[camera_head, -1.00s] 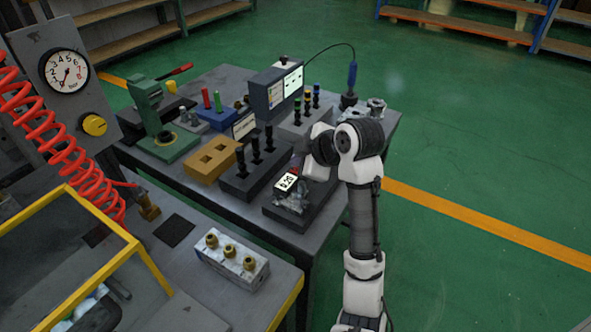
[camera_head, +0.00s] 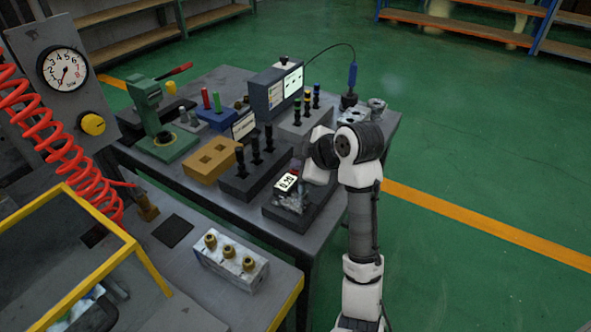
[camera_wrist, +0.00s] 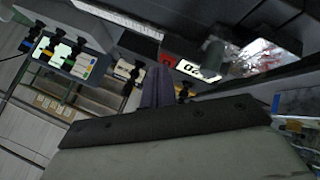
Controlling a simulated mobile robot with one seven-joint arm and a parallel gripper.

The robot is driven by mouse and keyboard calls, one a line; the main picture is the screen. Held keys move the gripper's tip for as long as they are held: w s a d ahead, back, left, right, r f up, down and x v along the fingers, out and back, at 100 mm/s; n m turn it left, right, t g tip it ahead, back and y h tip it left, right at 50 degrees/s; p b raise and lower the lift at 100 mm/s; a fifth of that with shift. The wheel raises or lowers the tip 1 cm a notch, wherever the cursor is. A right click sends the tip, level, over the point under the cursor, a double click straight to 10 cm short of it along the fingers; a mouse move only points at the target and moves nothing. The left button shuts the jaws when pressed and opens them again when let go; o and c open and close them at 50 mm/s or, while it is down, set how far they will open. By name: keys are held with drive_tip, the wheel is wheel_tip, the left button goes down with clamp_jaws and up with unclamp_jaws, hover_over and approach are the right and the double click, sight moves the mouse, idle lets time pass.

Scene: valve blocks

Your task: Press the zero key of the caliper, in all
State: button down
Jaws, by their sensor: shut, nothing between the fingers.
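The caliper's lit display (camera_head: 287,182) shows small dark digits and sits on a dark block beside my arm. Its grey metal body (camera_head: 291,200) lies in front of the display. The display also shows at the upper middle of the wrist view (camera_wrist: 199,72), with a red key (camera_wrist: 168,60) just left of it. My gripper (camera_wrist: 159,72) is shut and empty, its fingertips close to the red key. I cannot tell whether they touch it. In the head view my wrist hides most of the gripper.
A dark block with several black plugs (camera_head: 255,160) stands left of the caliper. A tan block with square holes (camera_head: 212,160) and a green press (camera_head: 160,130) stand farther left. A blue-grey instrument (camera_head: 277,90) stands behind. Open floor lies to the right.

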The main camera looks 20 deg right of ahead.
idle(0.5)
drive_tip(key=shift+r+p, duration=0.55)
drive_tip(key=shift+r, duration=0.15)
wheel_tip(320, 180, up, 5)
drive_tip(key=p, duration=0.4)
idle(0.7)
